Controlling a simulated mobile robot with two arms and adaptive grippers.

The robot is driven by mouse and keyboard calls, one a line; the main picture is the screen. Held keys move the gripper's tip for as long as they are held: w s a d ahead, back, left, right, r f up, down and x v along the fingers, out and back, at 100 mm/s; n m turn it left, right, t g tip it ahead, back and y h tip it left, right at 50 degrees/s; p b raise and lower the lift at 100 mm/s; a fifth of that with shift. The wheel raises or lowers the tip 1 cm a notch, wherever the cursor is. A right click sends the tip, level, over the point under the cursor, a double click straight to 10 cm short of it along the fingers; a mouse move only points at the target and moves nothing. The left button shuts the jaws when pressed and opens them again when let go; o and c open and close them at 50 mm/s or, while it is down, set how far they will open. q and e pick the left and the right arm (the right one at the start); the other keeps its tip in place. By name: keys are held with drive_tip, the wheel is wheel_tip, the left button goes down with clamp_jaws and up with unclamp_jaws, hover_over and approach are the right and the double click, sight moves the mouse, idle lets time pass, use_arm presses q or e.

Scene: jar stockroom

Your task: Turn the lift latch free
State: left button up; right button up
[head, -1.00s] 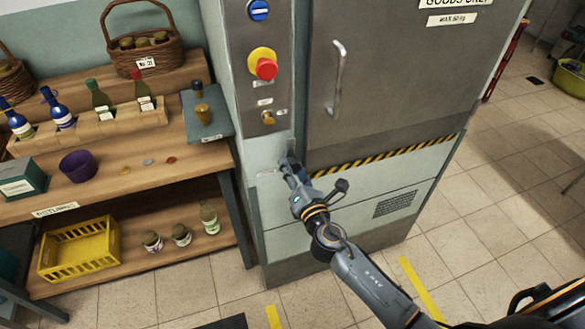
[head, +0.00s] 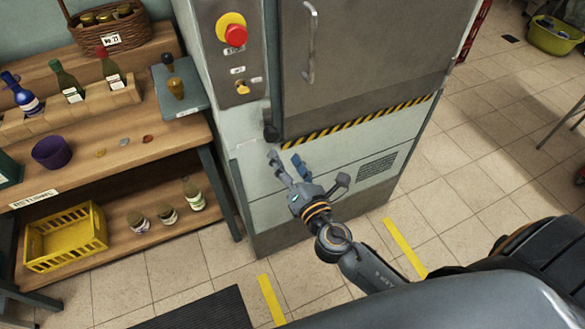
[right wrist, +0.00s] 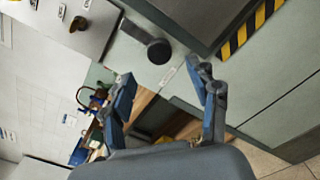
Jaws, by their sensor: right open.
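The lift is a grey cabinet with a dark door (head: 350,60) and a long handle (head: 311,45). A dark round latch knob (head: 271,132) sits low beside the door's lower left corner, above the pale lower panel. In the right wrist view the knob (right wrist: 159,51) shows just beyond the fingertips, not touched. My right gripper (head: 286,160) is open and empty, a little below and in front of the knob; its two spread fingers (right wrist: 161,78) also show in the right wrist view. My left gripper is out of view.
A red stop button (head: 236,35) and a brass key switch (head: 241,87) are above the knob. A wooden shelf unit (head: 150,165) with bottles and a yellow crate (head: 65,237) stands close on the left.

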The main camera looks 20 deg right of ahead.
drive_tip(key=shift+s+d, duration=0.1)
drive_tip(key=shift+s, duration=1.5)
